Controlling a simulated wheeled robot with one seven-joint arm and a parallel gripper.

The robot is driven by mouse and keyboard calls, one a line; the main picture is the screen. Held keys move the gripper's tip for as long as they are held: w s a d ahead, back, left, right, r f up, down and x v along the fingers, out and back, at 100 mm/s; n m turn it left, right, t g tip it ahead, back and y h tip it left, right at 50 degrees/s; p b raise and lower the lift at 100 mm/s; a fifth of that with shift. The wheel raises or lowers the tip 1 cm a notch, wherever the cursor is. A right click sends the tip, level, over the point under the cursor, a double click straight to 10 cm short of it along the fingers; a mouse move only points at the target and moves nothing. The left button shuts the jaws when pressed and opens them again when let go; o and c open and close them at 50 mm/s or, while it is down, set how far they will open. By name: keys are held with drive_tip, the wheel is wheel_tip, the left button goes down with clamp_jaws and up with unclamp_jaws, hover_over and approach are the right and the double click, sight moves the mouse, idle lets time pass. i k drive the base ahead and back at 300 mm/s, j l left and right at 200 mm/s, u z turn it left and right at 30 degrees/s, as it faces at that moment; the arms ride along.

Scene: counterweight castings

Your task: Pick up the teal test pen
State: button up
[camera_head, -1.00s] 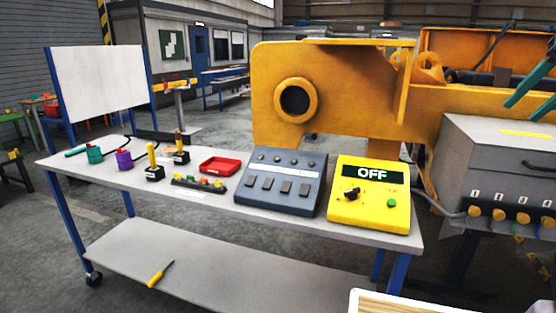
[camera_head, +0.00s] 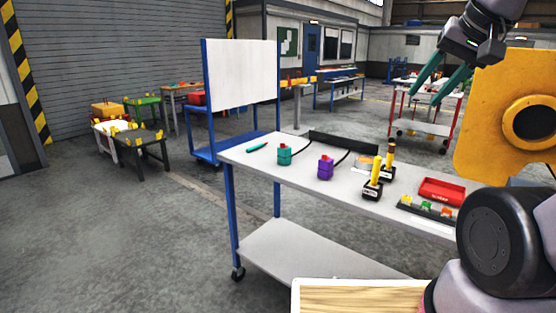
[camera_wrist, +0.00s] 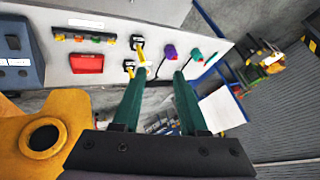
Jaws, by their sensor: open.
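The teal test pen (camera_head: 257,147) lies flat near the far left end of the grey table (camera_head: 330,196) in the head view. It is left of a teal block (camera_head: 284,154) with a red top. My gripper (camera_head: 425,97) is raised at the upper right, well away from the pen. Its two green fingers are spread apart with nothing between them. In the wrist view the open fingers (camera_wrist: 159,70) point towards the table's edge. A small teal sliver beyond the teal block there may be the pen, but it is too small to be sure.
A purple block (camera_head: 325,167), black-based yellow posts (camera_head: 373,180), a red tray (camera_head: 441,191) and a dark strip with coloured buttons (camera_head: 427,208) stand right of the pen. Dark cables run behind the blocks. A white board (camera_head: 241,83) stands behind. Tabletop around the pen is clear.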

sight(251, 148)
drive_tip(key=i+j+u, duration=0.35)
drive_tip(key=i+j, duration=0.55)
drive_tip(key=i+j+z, duration=0.1)
drive_tip(key=i+j, duration=0.35)
drive_tip(key=j, duration=0.25)
drive_tip(key=i+j+z, duration=0.15)
drive_tip(key=i+j, duration=0.3)
drive_tip(key=j, duration=0.25)
drive_tip(key=i+j+z, duration=0.15)
drive_tip(key=j, duration=0.25)
drive_tip(key=i+l, duration=0.05)
